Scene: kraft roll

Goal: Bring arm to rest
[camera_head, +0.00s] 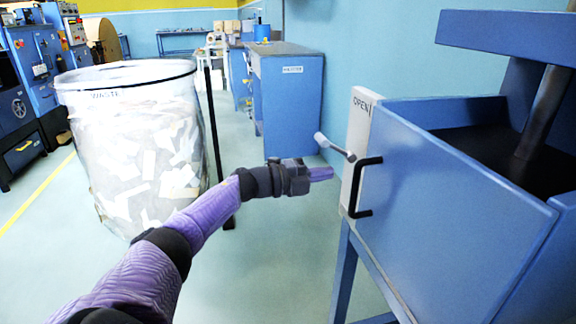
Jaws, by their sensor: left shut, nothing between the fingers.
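My left gripper (321,174) reaches in from the lower left on its purple and black arm. Its fingers are shut with nothing between them. The fingertips point right, a little left of the blue machine's (455,205) front edge and apart from it. A grey lever (334,147) sticks out beside the "OPEN" label (362,104), just above and right of the fingertips. A black handle (366,188) sits on the machine's front edge, right of the gripper. My right gripper is not in view.
A clear waste bin (140,150) full of paper scraps stands at the left, behind my arm. A blue cabinet (288,100) stands farther back against the wall. Other blue machines (35,60) stand at the far left.

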